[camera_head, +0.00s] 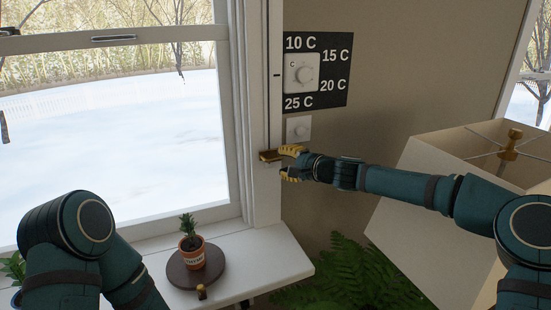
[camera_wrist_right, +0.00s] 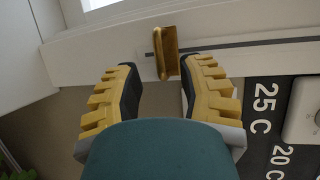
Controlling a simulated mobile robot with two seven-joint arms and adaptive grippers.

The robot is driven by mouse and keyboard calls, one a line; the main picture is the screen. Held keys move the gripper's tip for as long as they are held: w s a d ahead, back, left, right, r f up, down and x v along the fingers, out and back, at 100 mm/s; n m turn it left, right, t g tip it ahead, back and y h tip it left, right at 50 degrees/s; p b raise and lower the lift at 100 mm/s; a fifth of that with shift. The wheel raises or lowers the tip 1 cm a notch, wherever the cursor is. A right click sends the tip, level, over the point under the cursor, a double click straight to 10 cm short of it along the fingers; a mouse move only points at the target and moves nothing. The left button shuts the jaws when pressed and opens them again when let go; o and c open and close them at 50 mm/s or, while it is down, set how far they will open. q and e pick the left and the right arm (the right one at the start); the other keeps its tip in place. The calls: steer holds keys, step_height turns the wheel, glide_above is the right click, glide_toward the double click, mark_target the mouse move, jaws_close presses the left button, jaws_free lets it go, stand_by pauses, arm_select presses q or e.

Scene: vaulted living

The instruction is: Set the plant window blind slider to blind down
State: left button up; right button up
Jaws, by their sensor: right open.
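The blind slider is a small brass tab (camera_head: 269,156) on the white window frame post (camera_head: 263,205), near the lower end of a thin dark vertical slot. In the right wrist view the brass tab (camera_wrist_right: 167,52) stands just ahead of and between my fingertips, with most of the slot running off to the right. My right gripper (camera_head: 287,163), with yellow and black fingers, is open around the tab's near side; it also shows in the right wrist view (camera_wrist_right: 159,75). I see no clear contact. My left arm shows at lower left, its gripper out of view. The window pane (camera_head: 110,130) is uncovered.
A thermostat dial (camera_head: 303,73) on a black panel and a small white dial (camera_head: 298,128) sit on the wall above my right gripper. A potted plant (camera_head: 192,243) stands on a round dark base on the sill (camera_head: 285,255). A lampshade (camera_head: 440,190) is at right, a fern (camera_head: 350,280) below.

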mark_target(277, 160)
steer(key=shift+p+x, duration=0.3)
steer(key=shift+x, duration=1.85)
jaws_close()
